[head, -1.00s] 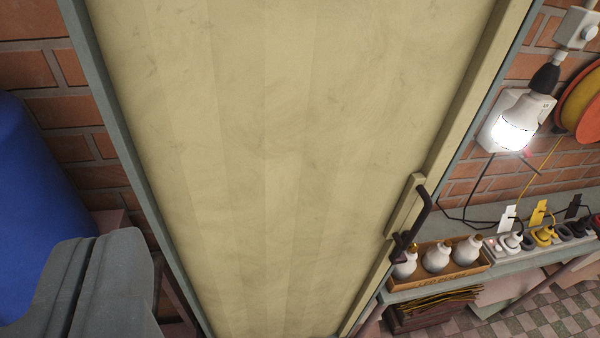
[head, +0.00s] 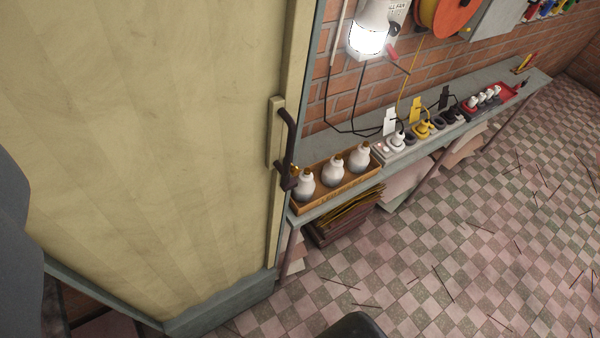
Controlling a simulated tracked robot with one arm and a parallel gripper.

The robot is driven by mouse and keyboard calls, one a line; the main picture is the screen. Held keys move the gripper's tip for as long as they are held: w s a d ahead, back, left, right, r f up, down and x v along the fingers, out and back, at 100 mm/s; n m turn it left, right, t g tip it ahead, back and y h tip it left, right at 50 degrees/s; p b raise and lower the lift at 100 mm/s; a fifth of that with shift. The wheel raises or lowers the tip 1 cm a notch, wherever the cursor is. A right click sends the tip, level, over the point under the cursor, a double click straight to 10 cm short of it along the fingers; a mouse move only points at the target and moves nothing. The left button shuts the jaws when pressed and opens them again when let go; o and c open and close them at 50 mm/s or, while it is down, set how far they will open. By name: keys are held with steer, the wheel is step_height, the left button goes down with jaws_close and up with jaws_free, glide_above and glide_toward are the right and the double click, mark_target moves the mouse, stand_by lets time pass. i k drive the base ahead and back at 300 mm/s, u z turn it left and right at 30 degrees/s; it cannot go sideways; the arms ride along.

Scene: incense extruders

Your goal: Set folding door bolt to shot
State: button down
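The folding door (head: 150,130) is a tall cream panel that fills the left half of the head view. On its right stile is a cream block with a dark brown cranked bar, the bolt (head: 289,145), running roughly upright along the edge. The bar's lower end meets a small dark bracket near a white bottle. I cannot tell from here whether the bolt is shot or drawn. I see no gripper fingers in the view, and nothing touches the bolt.
Right of the door, a wall shelf (head: 460,122) holds a wooden box (head: 343,186) of white bottles and plugs on a power strip (head: 405,150). A dark rounded shape (head: 352,328) rises at the bottom edge. The checkered floor (head: 480,230) at right is mostly open.

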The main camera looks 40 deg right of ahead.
mark_target(295, 170)
steer(key=u, duration=0.05)
steer(key=k, duration=1.2)
steer(key=z, duration=0.45)
steer(key=i, duration=1)
steer(key=z, duration=0.1)
